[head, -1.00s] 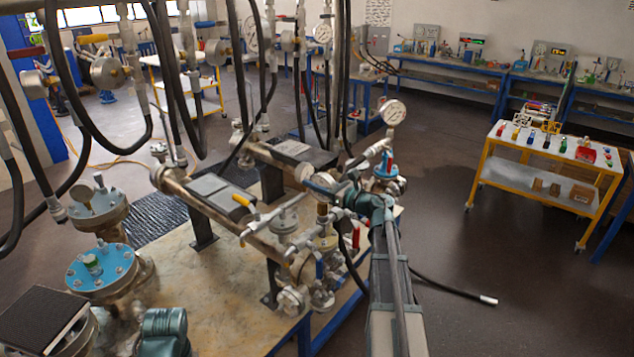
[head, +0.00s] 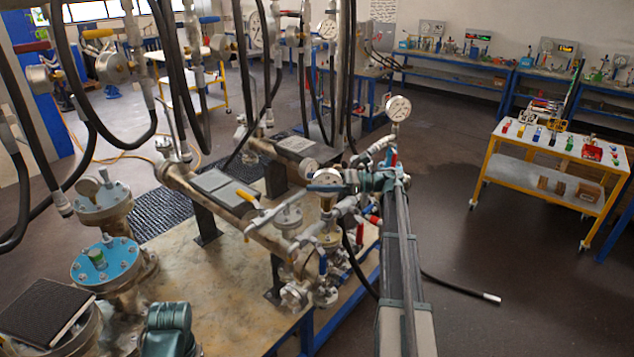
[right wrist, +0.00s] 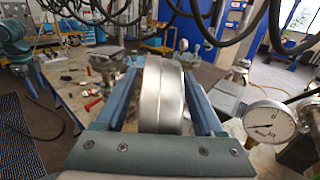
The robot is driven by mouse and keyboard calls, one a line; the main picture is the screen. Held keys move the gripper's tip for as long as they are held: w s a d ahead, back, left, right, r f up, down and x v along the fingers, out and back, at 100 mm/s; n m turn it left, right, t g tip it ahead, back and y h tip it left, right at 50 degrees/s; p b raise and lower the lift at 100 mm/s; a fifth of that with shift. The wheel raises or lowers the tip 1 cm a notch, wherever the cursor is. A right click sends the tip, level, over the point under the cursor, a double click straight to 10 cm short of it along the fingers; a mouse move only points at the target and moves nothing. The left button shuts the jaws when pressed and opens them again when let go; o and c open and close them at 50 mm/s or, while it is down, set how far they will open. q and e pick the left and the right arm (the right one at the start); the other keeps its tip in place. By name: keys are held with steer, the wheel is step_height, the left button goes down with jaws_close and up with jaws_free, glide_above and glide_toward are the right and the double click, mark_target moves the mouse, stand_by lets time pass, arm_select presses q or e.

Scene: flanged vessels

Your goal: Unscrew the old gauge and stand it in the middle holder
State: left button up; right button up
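My right gripper (head: 326,188) is at the valve assembly in the middle of the head view, around a round gauge. The right wrist view shows this gauge (right wrist: 163,95) edge-on, a silver drum between the two blue fingers (right wrist: 163,80). Narrow gaps show on both sides of it, so the fingers look open around it. I cannot make out the middle holder.
Black hoses (head: 75,85) hang above. Pipes and valve handles (head: 247,195) crowd the assembly.

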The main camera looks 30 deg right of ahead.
steer(key=v, duration=1.4)
steer(key=shift+o, duration=0.4)
steer(key=shift+a+f, duration=0.1)
steer(key=shift+a, duration=0.05)
